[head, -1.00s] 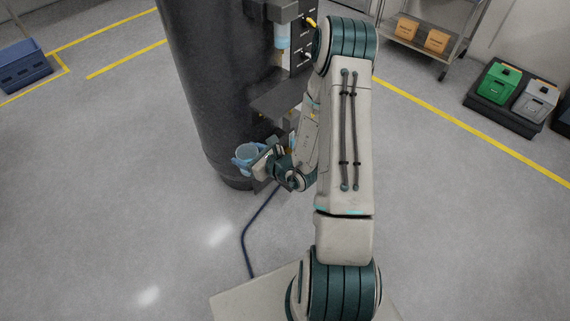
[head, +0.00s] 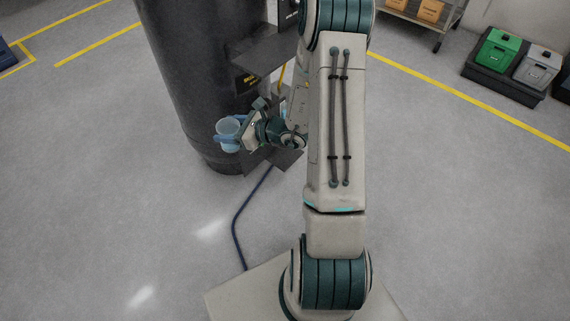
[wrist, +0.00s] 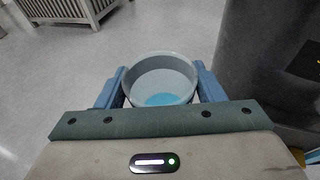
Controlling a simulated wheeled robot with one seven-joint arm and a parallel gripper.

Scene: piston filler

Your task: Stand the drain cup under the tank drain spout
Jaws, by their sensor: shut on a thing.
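The drain cup (head: 229,130) is a light blue, open-topped cup. My gripper (head: 227,139) is shut on it, and the cup looks upright beside the lower part of the dark tank (head: 195,85). In the wrist view the cup (wrist: 160,75) sits between the two blue fingers of my gripper (wrist: 160,86), one on each side, and a brighter blue patch shows on its inside bottom. The drain spout cannot be made out in either view; my arm hides part of the machine's front.
A dark shelf (head: 262,54) juts from the tank above my wrist. A dark blue hose (head: 237,222) lies on the floor below. A green box (head: 497,48) and a grey box stand at the far right. The floor left of the tank is clear.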

